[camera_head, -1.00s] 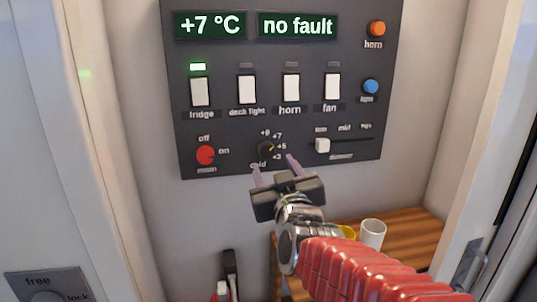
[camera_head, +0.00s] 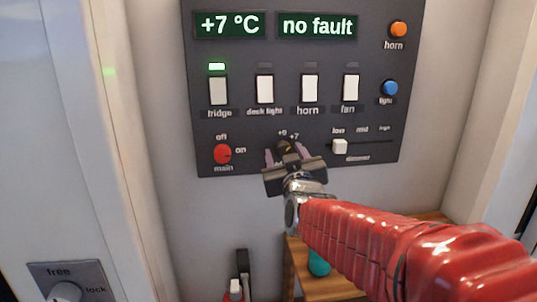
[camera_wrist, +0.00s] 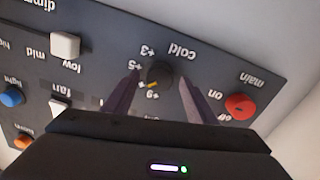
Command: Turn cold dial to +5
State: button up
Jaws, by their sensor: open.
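The cold dial (camera_head: 286,147) is a small black knob with a yellow mark, low on the dark panel. In the wrist view, which is upside down, the dial (camera_wrist: 161,72) shows between my fingers, its yellow mark pointing lower left between +5 and +9. The +7 label is hidden there by a finger. The temperature display (camera_head: 229,25) reads +7 °C. My gripper (camera_head: 285,155) is open, one finger on each side of the dial; I cannot tell whether they touch it. My gripper hides the lower dial labels in the head view.
The red main knob (camera_head: 222,153) is left of the dial, and the white dimmer slider (camera_head: 340,146) is right. Several rocker switches, including fridge (camera_head: 218,90), sit above. A wooden shelf (camera_head: 300,268) with a teal item (camera_head: 319,262) is below.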

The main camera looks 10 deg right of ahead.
jog(key=shift+c, duration=0.6)
jog(key=c, duration=0.9)
jog(key=shift+c, duration=0.2)
jog(key=shift+m, duration=0.3)
jog(key=m, duration=0.3)
jog(key=shift+m, duration=0.4)
jog(key=shift+d+m, duration=0.15)
jog(key=shift+m, duration=2.05)
jog(key=o, duration=1.1)
jog(key=shift+c, duration=0.2)
